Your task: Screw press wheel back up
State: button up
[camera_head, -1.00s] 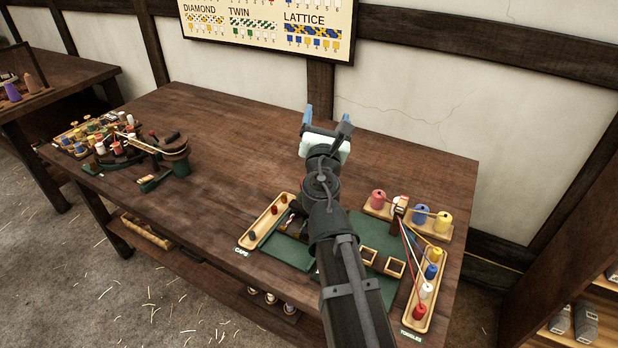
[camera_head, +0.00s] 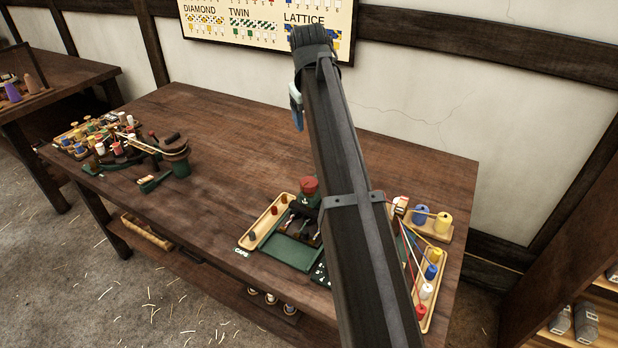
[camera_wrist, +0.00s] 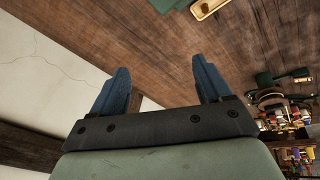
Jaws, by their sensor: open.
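My gripper (camera_wrist: 162,88) is open, its two blue fingers apart with nothing between them in the wrist view. In the head view only a blue finger shows beside my raised arm, high in front of the wall. A dark green device with a red round top (camera_head: 309,186) stands behind the mat near the caps tray; it looks like the press with its wheel, but my arm hides part of that area. My gripper is well away from it. The wheel is not clearly visible in the wrist view.
The caps tray (camera_head: 265,221) lies left of the green mat (camera_head: 290,252). Coloured spools (camera_head: 421,214) and a toggles tray with taut cords stand at the right. A bobbin-laden stand (camera_head: 175,150) is at the left. The table's middle is bare.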

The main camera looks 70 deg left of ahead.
aim_at(309, 182)
jog(key=s+d+f+m+g+h, duration=0.1)
jog(key=s+d+m+g+h, duration=0.15)
jog(key=d+m, duration=0.3)
jog(key=shift+t+h, duration=0.35)
jog(key=shift+t, duration=0.1)
jog(key=f, duration=1.4)
jog(key=shift+s+d, duration=0.1)
jog(key=shift+s, duration=0.1)
jog(key=c, duration=1)
jog(key=shift+n, duration=0.25)
jog(key=shift+c, duration=0.2)
